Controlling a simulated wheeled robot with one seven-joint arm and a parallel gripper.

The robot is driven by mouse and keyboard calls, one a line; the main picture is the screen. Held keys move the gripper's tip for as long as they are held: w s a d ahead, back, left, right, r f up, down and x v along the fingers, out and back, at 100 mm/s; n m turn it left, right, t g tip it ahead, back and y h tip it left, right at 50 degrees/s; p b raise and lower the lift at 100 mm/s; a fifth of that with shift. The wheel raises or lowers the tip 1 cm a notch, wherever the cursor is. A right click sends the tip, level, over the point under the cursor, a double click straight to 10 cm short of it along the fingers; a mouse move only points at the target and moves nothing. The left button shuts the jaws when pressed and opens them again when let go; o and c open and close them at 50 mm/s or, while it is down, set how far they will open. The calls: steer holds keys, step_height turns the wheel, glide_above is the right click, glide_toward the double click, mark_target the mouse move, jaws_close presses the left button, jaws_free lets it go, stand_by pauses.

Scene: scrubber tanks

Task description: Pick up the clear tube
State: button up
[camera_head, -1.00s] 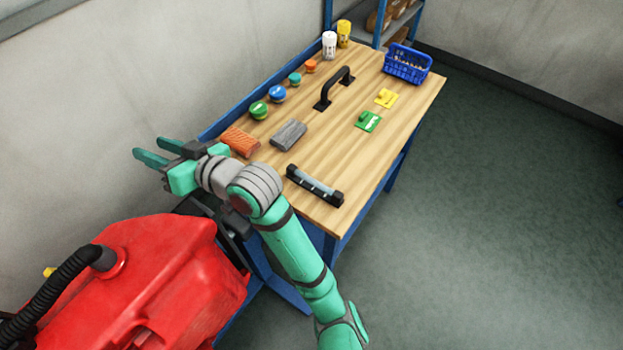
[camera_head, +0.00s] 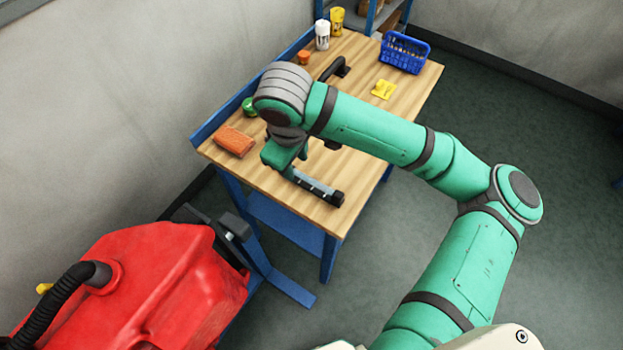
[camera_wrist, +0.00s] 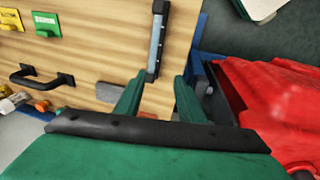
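The clear tube (camera_head: 315,186) with black end blocks lies near the front edge of the wooden workbench (camera_head: 262,177). My arm covers its far-left end in the head view. In the wrist view the clear tube (camera_wrist: 158,42) runs upward, with its lower black end just beyond the gap between my fingertips. My gripper (camera_wrist: 159,84) is open, with both green fingers apart and nothing between them. In the head view my gripper (camera_head: 292,171) is over the bench by the tube's far-left end, its fingertips mostly hidden. I cannot tell its exact height above the tube.
A red tank (camera_head: 150,275) with a black hose stands at the lower left, beside the bench. An orange block (camera_head: 235,140), a black handle (camera_wrist: 42,76), a green tag (camera_wrist: 46,24), a yellow hook (camera_head: 383,89) and a blue basket (camera_head: 404,53) are on the bench.

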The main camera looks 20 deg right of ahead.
steer(key=d+h, duration=0.1)
steer(key=d, duration=0.2)
glide_above(313, 181)
steer(key=s, duration=0.1)
steer(key=s+a+x, duration=0.1)
steer(key=x, duration=0.3)
steer(key=shift+w+a+f+g, duration=0.2)
steer(key=shift+a+f+g, duration=0.15)
steer(key=shift+f, duration=0.3)
steer(key=shift+w+d+f, duration=0.1)
steer(key=shift+d+f, duration=0.1)
steer(key=shift+f, duration=0.65)
steer(key=shift+w+d+f, duration=0.1)
steer(key=shift+d+f, duration=0.05)
steer(key=shift+f, duration=0.7)
steer(key=shift+w+d+f, duration=0.1)
steer(key=shift+d+f, duration=0.1)
steer(key=shift+f, duration=0.65)
steer(key=shift+c, duration=0.6)
jaws_close()
